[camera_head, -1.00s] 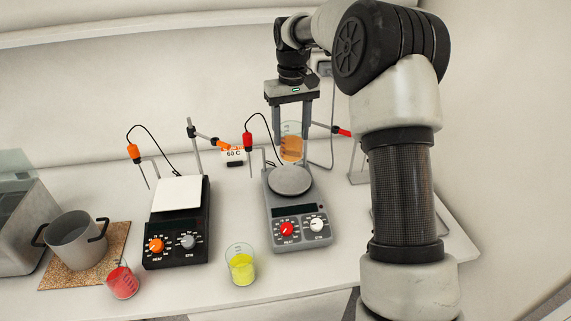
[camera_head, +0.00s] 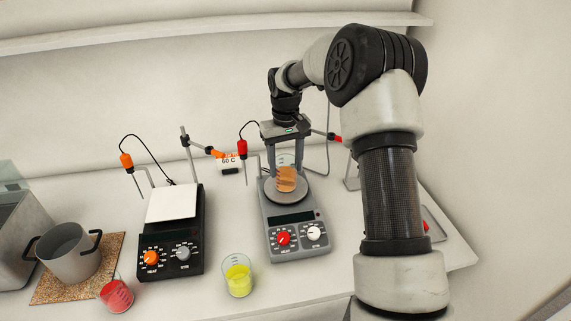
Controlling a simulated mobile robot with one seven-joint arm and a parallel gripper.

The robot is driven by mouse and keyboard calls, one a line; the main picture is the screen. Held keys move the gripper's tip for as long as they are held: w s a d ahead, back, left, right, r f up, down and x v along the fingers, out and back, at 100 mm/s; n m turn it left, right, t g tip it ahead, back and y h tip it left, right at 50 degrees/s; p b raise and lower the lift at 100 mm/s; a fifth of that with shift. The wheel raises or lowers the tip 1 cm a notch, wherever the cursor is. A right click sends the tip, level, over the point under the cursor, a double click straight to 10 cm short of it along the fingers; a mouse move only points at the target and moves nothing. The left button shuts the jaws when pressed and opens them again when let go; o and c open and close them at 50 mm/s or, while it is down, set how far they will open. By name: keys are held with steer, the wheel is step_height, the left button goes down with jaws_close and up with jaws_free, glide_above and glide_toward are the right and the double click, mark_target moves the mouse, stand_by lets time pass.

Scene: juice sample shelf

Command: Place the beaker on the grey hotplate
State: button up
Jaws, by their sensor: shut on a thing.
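The beaker (camera_head: 287,180) holds an orange-brown liquid and stands upright at the round plate of the grey hotplate (camera_head: 294,240). I cannot tell for sure whether its base touches the plate. My gripper (camera_head: 286,168) points down from above with its fingers on either side of the beaker, shut on it. The grey hotplate has a red knob and a white knob on its front.
A black hotplate (camera_head: 173,204) with a white square top stands to the left. A yellow beaker (camera_head: 238,275) and a red beaker (camera_head: 116,295) stand in front. A pot (camera_head: 70,252) sits on a cork mat (camera_head: 112,258) at far left. A probe (camera_head: 242,150) hangs just left of my gripper.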

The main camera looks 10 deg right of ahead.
steer(key=shift+f, duration=0.15)
steer(key=o, duration=1.3)
steer(key=shift+c, duration=0.2)
